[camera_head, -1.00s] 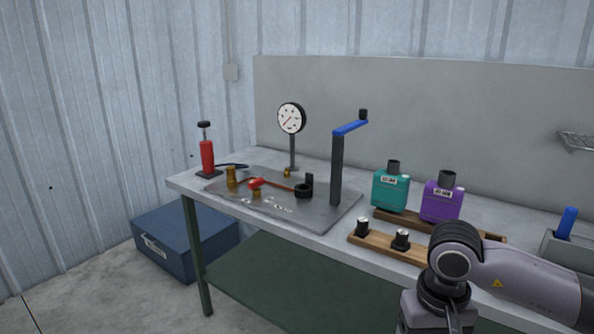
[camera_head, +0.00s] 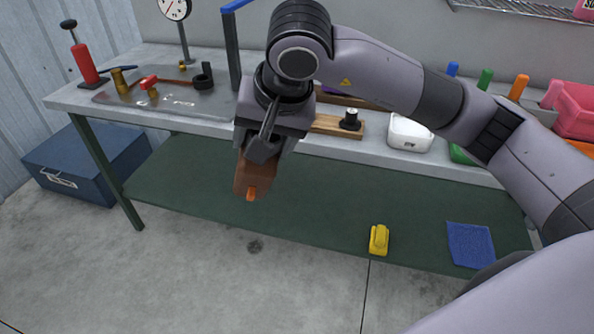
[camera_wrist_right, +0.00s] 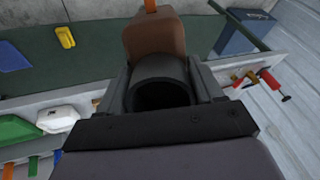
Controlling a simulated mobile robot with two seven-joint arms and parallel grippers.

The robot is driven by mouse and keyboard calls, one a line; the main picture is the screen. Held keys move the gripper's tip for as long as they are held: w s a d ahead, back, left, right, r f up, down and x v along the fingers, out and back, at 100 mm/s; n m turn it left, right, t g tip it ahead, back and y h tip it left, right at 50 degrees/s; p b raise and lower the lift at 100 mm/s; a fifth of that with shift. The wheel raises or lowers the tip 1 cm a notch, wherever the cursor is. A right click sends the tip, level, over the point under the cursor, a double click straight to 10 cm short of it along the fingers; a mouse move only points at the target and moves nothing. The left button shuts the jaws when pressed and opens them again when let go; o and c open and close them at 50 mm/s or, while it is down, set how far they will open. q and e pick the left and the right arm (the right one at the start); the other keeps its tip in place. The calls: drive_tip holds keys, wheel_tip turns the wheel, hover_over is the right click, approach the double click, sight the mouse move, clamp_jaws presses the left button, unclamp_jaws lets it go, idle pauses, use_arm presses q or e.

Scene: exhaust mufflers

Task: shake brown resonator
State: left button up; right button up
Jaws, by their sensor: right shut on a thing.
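The brown resonator (camera_head: 254,176) hangs in my right gripper (camera_head: 262,146), in front of the workbench and above the lower green shelf in the head view. Its small orange tip (camera_head: 250,194) points down. In the right wrist view the brown body (camera_wrist_right: 155,36) lies beyond a dark round neck (camera_wrist_right: 160,85), which sits between the two fingers of my right gripper (camera_wrist_right: 162,84). The gripper is shut on it. My left gripper is not in view.
The workbench (camera_head: 195,126) carries a metal plate with fittings, a wooden rack (camera_head: 330,125) and a white container (camera_head: 410,133). A yellow object (camera_head: 379,240) and a blue cloth-like square (camera_head: 470,245) lie on the lower shelf (camera_head: 320,205). A blue box (camera_head: 85,165) stands at left.

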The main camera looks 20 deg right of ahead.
sight(277, 151)
drive_tip(key=a+r+m+t, duration=0.1)
drive_tip(key=a+r, duration=0.1)
drive_tip(key=r, duration=0.2)
drive_tip(key=a+r+m+t+y, duration=0.1)
drive_tip(key=a+r+m+t, duration=0.1)
drive_tip(key=r, duration=0.2)
drive_tip(key=a+r+m+t+y, duration=0.1)
drive_tip(key=a+r, duration=0.1)
drive_tip(key=r, duration=0.2)
drive_tip(key=shift+w+a+r+t, duration=0.3)
drive_tip(key=shift+a+r, duration=0.05)
drive_tip(key=shift+a, duration=0.05)
drive_tip(key=s+a+r+m+t+y, duration=0.1)
drive_tip(key=r, duration=0.2)
drive_tip(key=s+a+r+m+t, duration=0.1)
drive_tip(key=a+r+m, duration=0.1)
drive_tip(key=r, duration=0.2)
drive_tip(key=s+a+r+m+t+y, duration=0.1)
drive_tip(key=r, duration=0.3)
drive_tip(key=shift+s+a+t+y+b, duration=0.2)
drive_tip(key=shift+a+t+y+b, duration=0.1)
drive_tip(key=shift+a+b, duration=0.1)
drive_tip(key=shift+f, duration=0.1)
